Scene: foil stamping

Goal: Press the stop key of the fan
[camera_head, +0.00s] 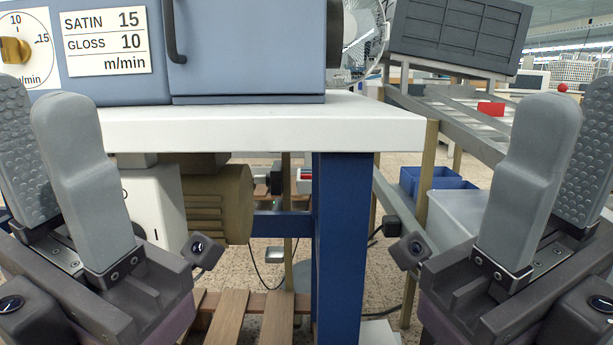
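A fan with a round wire guard (368,45) shows in part at the top, behind the right end of the blue-grey machine. Its base and stop key are hidden or out of view. My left gripper (50,150) is raised at the left, open and empty, in front of the white table's left part. My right gripper (562,150) is raised at the right edge, open and empty. Both are apart from the fan.
The white tabletop (260,125) carries the machine (245,50), with a dial and a SATIN/GLOSS card (107,40). Below are a blue leg (340,250), an olive motor (218,203) and a wooden pallet (232,310). Blue bins (435,180) and a sloped rack stand right.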

